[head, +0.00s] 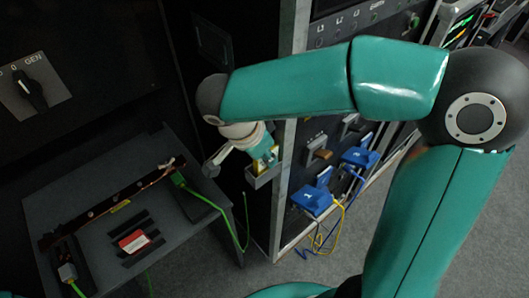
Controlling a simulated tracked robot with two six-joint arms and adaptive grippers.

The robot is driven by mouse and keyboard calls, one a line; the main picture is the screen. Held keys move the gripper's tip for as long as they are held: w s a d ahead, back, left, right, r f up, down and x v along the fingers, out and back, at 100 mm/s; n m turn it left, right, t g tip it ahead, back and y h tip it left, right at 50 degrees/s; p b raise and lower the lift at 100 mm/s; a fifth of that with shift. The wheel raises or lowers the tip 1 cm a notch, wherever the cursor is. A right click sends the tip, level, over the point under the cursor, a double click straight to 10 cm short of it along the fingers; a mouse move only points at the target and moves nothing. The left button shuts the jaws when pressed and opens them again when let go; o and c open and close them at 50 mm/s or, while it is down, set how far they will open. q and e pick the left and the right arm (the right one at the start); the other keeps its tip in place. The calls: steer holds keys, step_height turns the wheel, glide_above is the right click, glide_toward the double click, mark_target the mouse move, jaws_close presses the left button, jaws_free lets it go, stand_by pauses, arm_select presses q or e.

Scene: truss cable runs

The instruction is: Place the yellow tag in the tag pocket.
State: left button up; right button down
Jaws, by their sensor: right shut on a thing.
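The yellow tag (270,154) shows as a small yellow patch at the tip of my right gripper (261,157), which is shut on it. The tag pocket (263,180) is a small grey holder on the side of the dark cabinet. The gripper and tag are right above its mouth. The tag's lower part is hard to see, so I cannot tell whether it is inside the pocket or only over it. My left gripper is not in view.
A grey shelf (60,200) at the left holds a copper-coloured bar (105,208), a red tag (133,241) in a slotted area and green cables. Blue plugs (312,199) with blue and yellow cables are on the cabinet to the right. A rotary switch (33,90) is at upper left.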

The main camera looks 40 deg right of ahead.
steer(key=shift+f, duration=0.2)
steer(key=c, duration=1.1)
jaws_free()
steer(key=shift+r, duration=0.1)
steer(key=shift+r, duration=0.1)
steer(key=v, duration=1.2)
